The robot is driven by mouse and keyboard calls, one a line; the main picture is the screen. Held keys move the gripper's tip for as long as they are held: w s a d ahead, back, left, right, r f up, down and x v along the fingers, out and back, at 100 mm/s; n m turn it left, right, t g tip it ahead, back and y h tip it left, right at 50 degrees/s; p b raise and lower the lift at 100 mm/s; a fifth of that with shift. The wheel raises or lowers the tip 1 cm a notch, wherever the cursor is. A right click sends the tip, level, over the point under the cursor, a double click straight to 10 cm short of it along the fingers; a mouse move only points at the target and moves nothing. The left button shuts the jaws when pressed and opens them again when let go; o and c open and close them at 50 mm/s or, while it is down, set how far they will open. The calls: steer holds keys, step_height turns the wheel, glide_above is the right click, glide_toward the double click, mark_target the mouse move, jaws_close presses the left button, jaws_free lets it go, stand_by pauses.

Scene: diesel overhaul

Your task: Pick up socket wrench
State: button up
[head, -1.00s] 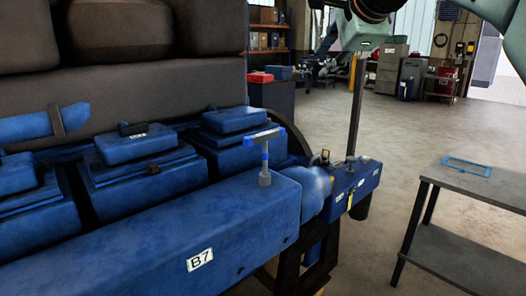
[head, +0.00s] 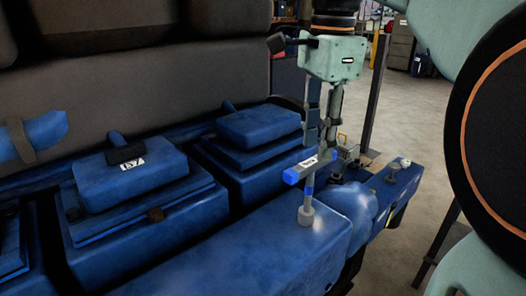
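The socket wrench (head: 306,190) is a T-shaped tool with a grey shaft, a blue band and a crossbar with a blue end. It stands upright on the blue engine housing (head: 250,250), its socket end down. My gripper (head: 323,140) hangs above it, pointing down. Its two fingers are apart with a narrow gap between them, and the tips are close to the crossbar. I cannot tell whether they touch it. The far end of the crossbar is partly lost against the fingers and the parts behind.
Blue covers (head: 130,185) line the engine to the left, one with a label. A blue box with small fittings (head: 395,180) lies to the right of the wrench. A dark upright post (head: 375,95) stands behind it. Open floor shows at right.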

mark_target(315, 169)
steer(key=shift+s+f, duration=0.1)
steer(key=shift+f, duration=0.2)
steer(key=f, duration=0.5)
steer(key=shift+s+b, duration=0.2)
steer(key=shift+b, duration=0.15)
steer(key=shift+a+f, duration=0.2)
steer(key=shift+f, duration=1.45)
steer(key=shift+a+f, duration=0.2)
steer(key=shift+f, duration=1.4)
jaws_close()
steer(key=shift+w, duration=0.1)
